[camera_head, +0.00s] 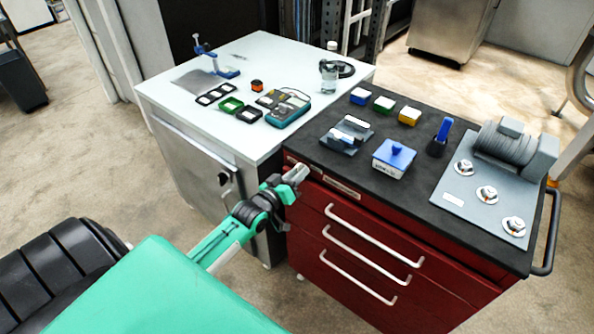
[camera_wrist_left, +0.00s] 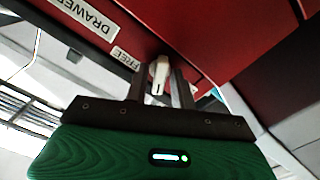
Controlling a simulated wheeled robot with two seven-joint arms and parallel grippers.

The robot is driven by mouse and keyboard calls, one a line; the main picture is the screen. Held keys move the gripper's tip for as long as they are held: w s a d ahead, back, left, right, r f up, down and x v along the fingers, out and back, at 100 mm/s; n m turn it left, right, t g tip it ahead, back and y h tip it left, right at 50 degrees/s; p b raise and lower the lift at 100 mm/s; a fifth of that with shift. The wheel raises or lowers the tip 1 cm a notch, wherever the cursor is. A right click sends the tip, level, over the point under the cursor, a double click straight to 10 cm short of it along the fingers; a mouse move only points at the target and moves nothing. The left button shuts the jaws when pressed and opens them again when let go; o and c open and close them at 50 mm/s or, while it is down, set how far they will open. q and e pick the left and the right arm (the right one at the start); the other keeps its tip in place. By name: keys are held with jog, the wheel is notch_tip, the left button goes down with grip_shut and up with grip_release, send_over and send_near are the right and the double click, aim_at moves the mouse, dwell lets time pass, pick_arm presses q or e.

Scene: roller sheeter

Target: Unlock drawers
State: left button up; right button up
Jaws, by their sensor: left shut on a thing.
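The red drawer cabinet (camera_head: 318,233) stands at the centre right, with several drawers that have white bar handles (camera_head: 375,235). My left gripper (camera_head: 298,176) is at the cabinet's upper left front corner, just below the dark top. In the left wrist view its two fingers (camera_wrist_left: 172,88) are shut on a small pale lock lever (camera_wrist_left: 158,76) on the red front. Label plates reading "DRAWER" (camera_wrist_left: 82,18) and "FREE" (camera_wrist_left: 126,58) sit beside the lever. The drawers look closed. My right gripper is not in view.
A white cabinet (camera_head: 165,95) stands to the left, with a multimeter (camera_head: 284,106) and small parts on top. The red cabinet's dark top holds a blue-lidded box (camera_head: 394,158), small coloured boxes and a grey roller machine (camera_head: 492,180). A dark side handle (camera_head: 549,235) sticks out at right.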

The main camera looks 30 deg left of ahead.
pick_arm(q)
jog(key=m+p, duration=0.1)
jog(key=m, duration=0.3)
jog(key=shift+m+p, duration=0.4)
jog(key=shift+m, duration=0.2)
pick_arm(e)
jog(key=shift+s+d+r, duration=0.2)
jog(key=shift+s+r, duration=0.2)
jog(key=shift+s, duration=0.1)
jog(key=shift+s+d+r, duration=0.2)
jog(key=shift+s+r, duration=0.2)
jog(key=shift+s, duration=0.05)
pick_arm(q)
jog(key=shift+m, duration=0.3)
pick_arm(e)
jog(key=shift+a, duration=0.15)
pick_arm(q)
jog(key=o, duration=0.7)
